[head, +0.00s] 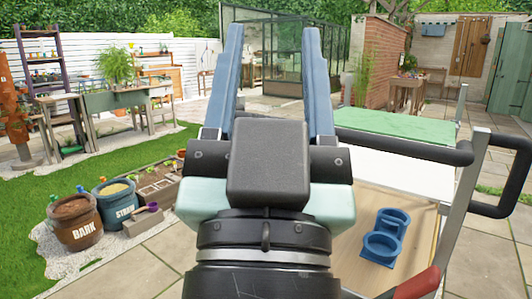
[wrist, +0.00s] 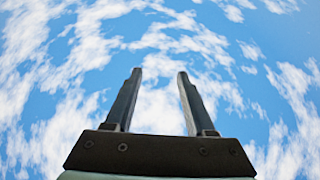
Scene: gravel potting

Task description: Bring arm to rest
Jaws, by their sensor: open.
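My gripper (head: 272,82) stands upright in the middle of the head view, close to the camera. Its two blue-grey fingers point up and are wide apart, with nothing between them. In the wrist view my gripper (wrist: 157,75) is open and empty against blue sky and white cloud. My arm hides part of the paving and the cart behind it.
A cart at the right has a wooden tray (head: 416,214) holding a blue double-ring holder (head: 385,238), and a black handle (head: 405,147). A bark pot (head: 75,218) and a straw pot (head: 118,202) stand at left. A potting table (head: 115,100) is behind. Paving at lower left is clear.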

